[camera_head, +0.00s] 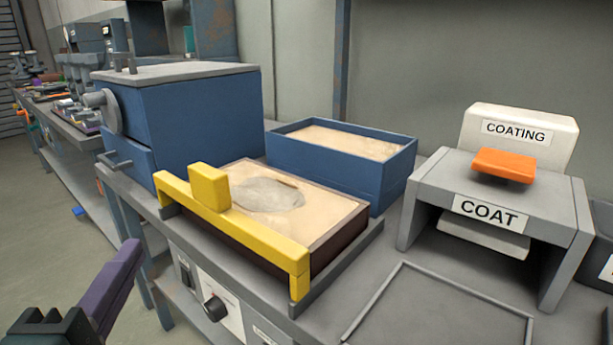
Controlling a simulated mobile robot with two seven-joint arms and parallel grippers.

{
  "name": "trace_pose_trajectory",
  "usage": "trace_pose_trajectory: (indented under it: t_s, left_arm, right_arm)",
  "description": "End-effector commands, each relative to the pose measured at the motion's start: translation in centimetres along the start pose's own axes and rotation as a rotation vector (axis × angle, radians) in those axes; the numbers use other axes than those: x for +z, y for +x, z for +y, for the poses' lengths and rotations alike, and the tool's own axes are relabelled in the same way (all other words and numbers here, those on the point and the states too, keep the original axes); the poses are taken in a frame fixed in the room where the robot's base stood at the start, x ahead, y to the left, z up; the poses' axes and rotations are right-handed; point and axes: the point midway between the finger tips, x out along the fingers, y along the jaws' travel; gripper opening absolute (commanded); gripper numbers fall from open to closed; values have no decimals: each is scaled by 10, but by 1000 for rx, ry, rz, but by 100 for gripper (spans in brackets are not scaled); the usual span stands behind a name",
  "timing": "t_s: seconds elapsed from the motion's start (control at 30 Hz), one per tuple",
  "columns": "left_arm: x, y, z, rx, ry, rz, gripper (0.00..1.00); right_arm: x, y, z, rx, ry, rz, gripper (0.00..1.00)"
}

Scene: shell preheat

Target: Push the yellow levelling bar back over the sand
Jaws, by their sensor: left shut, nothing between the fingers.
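The yellow levelling bar (262,231) spans the near side of the sand tray (338,236), with a leg down at each end and an upright yellow block on top, left of its middle. Pale sand (315,208) fills the tray behind the bar, with a greyish rough oval patch (266,194) on its surface. My left gripper (130,250) is at the lower left, its purple fingers shut and empty. It is in front of the bench and left of the bar, apart from it. My right gripper is not in view.
A blue cabinet (205,118) stands left behind the tray. A blue sand-filled box (320,180) is behind it. The grey COAT stand (555,190) with an orange block (504,165) is at the right. An empty framed area (430,315) lies at the front right.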

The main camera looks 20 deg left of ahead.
Motion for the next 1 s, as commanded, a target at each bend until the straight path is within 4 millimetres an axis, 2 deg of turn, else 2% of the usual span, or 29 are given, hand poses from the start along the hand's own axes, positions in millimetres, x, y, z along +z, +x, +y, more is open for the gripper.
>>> trace_pose_trajectory:
  t_s: [0.17,0.57,0.73,1.0]
  left_arm:
    - [-1,19,1,4,-3,6,0]
    - [-1,103,1,5,0,3,0]
    - [19,119,0,2,-3,2,0]
    - [28,127,0,1,0,2,0]
  right_arm:
    - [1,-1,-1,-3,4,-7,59]
    - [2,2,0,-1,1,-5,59]
    - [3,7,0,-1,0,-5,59]
    - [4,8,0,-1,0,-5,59]
